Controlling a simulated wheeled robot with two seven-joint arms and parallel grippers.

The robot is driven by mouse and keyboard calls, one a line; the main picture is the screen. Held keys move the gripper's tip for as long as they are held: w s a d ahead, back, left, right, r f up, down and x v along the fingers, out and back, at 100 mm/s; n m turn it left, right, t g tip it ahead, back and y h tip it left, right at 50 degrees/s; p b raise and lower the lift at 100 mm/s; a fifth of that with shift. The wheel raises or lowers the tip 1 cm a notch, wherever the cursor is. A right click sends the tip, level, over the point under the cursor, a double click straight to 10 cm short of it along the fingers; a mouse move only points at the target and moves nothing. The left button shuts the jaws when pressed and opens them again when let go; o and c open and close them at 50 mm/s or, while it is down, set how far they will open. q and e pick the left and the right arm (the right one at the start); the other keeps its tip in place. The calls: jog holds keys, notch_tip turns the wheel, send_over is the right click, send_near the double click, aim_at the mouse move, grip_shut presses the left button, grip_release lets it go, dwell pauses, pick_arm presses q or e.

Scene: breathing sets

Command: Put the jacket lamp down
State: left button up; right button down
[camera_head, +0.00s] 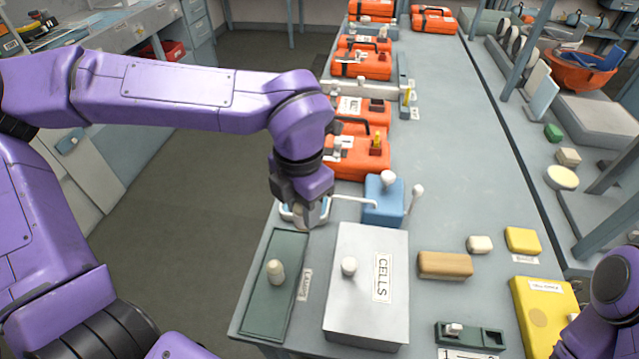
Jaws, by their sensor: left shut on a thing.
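My left gripper (308,218) points down over the far end of a green tray (290,252) at the table's near left. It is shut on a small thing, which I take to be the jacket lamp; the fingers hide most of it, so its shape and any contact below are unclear. A pale, rounded lamp-like piece (276,271) stands in the green tray, nearer than my gripper. A small label lies beside the tray. My right arm shows at the right edge, but its gripper is out of view.
A grey box marked CELLS (367,318) with a white knob stands right of the tray. A blue block (384,203) with a white tube is just behind it. Orange cases (358,160) line the table's left edge. A wood-and-cream block (445,265) and yellow pieces lie right.

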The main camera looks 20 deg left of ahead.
pick_arm(q)
jog(key=shift+r, duration=0.2)
jog(key=shift+n, duration=0.3)
jog(key=w+a+f+p, duration=0.1)
jog(key=w+a+f, duration=0.1)
jog(key=w+f, duration=0.1)
jog(key=w+a+f+p, duration=0.2)
jog(key=w+f, duration=0.2)
jog(key=w, duration=0.2)
jog(key=w+a+f+p, duration=0.2)
jog(key=w+f, duration=0.1)
jog(key=w, duration=0.1)
jog(key=shift+w+a+f, duration=0.15)
jog(key=shift+a, duration=0.15)
notch_tip(320, 180, down, 3)
jog(key=shift+r, duration=0.15)
jog(key=shift+f, duration=0.3)
jog(key=o, duration=1.1)
